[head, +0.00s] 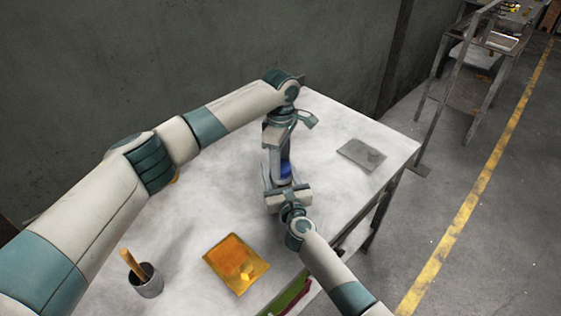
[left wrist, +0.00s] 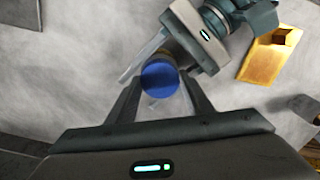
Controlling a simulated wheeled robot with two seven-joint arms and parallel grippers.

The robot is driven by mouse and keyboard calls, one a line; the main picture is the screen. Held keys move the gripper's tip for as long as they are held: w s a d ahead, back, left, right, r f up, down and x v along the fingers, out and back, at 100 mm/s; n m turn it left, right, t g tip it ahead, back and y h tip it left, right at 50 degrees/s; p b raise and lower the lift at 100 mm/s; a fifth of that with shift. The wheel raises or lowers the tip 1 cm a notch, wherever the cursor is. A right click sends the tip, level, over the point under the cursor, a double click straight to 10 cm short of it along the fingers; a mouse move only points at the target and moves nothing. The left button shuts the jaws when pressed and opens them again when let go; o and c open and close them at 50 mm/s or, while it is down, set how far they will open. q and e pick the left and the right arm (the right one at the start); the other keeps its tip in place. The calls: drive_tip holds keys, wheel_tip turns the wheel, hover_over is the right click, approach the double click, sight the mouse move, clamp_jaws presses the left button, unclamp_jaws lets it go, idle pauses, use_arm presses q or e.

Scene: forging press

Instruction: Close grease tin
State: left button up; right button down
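The blue round lid of the grease tin (head: 286,169) shows between my two grippers above the table. In the left wrist view the lid (left wrist: 160,80) is a blue disc, with a strip of the tin's tan body (left wrist: 166,58) beyond it. My left gripper (head: 283,163) comes down from above, its fingertips (left wrist: 160,77) at both sides of the lid. My right gripper (head: 284,184) reaches in from the front, its fingers on either side of the tin's body. The fingers hide most of the tin, and I cannot tell whether the lid is fully seated.
A yellow-orange tray (head: 236,262) lies near the table's front, with a small block on it. A grey cup with a wooden-handled tool (head: 146,283) stands at front left. A flat grey plate (head: 361,154) lies at right. The table between is clear.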

use_arm(q)
drive_tip(key=m, duration=1.4)
drive_tip(key=shift+m, duration=0.4)
drive_tip(key=m, duration=0.9)
drive_tip(key=shift+m, duration=0.4)
drive_tip(key=m, duration=0.8)
drive_tip(key=shift+f+m, duration=0.1)
drive_tip(key=shift+m, duration=0.2)
drive_tip(key=m, duration=0.4)
drive_tip(key=o, duration=1.2)
wheel_tip(320, 180, up, 12)
